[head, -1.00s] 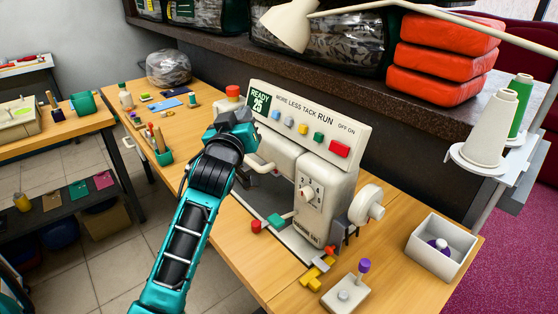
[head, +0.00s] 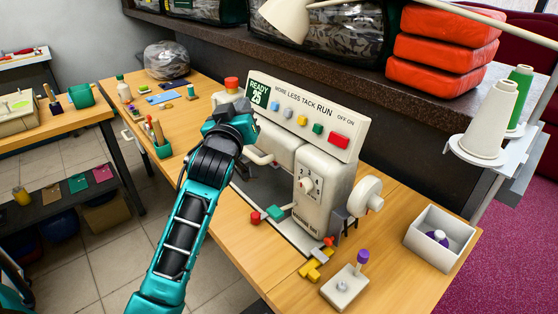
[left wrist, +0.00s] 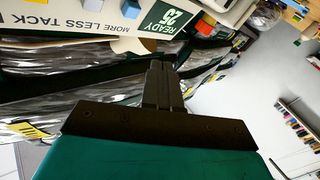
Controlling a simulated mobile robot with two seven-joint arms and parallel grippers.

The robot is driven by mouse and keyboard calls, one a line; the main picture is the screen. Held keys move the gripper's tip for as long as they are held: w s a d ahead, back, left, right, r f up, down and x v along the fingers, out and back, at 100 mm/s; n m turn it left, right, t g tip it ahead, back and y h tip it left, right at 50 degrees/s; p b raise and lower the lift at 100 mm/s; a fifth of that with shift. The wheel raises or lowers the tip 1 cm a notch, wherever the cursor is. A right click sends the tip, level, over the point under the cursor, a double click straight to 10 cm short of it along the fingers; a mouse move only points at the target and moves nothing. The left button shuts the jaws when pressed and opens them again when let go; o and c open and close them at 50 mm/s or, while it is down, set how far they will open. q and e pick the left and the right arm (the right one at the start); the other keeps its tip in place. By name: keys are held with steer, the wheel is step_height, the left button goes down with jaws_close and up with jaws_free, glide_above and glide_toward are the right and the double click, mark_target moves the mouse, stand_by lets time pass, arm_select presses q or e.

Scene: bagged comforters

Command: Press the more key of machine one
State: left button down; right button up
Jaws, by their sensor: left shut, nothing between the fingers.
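A cream sewing machine (head: 310,205) stands on the wooden table, with a slanted panel (head: 352,122) along its top. The panel carries a green READY 25 display (head: 258,94) and a row of coloured keys. The blue key (head: 275,109) sits at the row's left end, below the word MORE. My left gripper (head: 242,108) is shut and empty, just left of the panel near the display, apart from the blue key in the picture. In the left wrist view its closed fingers (left wrist: 160,68) point toward the panel, below the display (left wrist: 166,16). My right gripper is out of view.
A red key (head: 339,140) ends the row at the right. A dark ledge behind bears bagged comforters and red folded stacks (head: 440,50). Thread cones (head: 487,120) stand at the right. A white box (head: 440,238) and a small purple-knobbed lever (head: 350,280) lie on the table.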

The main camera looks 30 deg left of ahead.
mark_target(275, 106)
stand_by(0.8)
arm_select(q)
steer(key=s+n+t+h, duration=0.1)
steer(key=n, duration=0.3)
steer(key=s+a+n+t+h, duration=0.1)
steer(key=n, duration=0.3)
steer(key=s+a+n+t+h+b, duration=0.1)
steer(key=n, duration=0.3)
steer(key=shift+s+r+h, duration=0.2)
steer(key=shift+r+h, duration=0.1)
steer(key=shift+w+d, duration=0.1)
steer(key=w+d+f+b, duration=0.2)
steer(key=w+d+b, duration=0.1)
steer(key=w, duration=0.4)
steer(key=shift+w+f, duration=0.3)
steer(key=shift+f, duration=0.05)
stand_by(0.9)
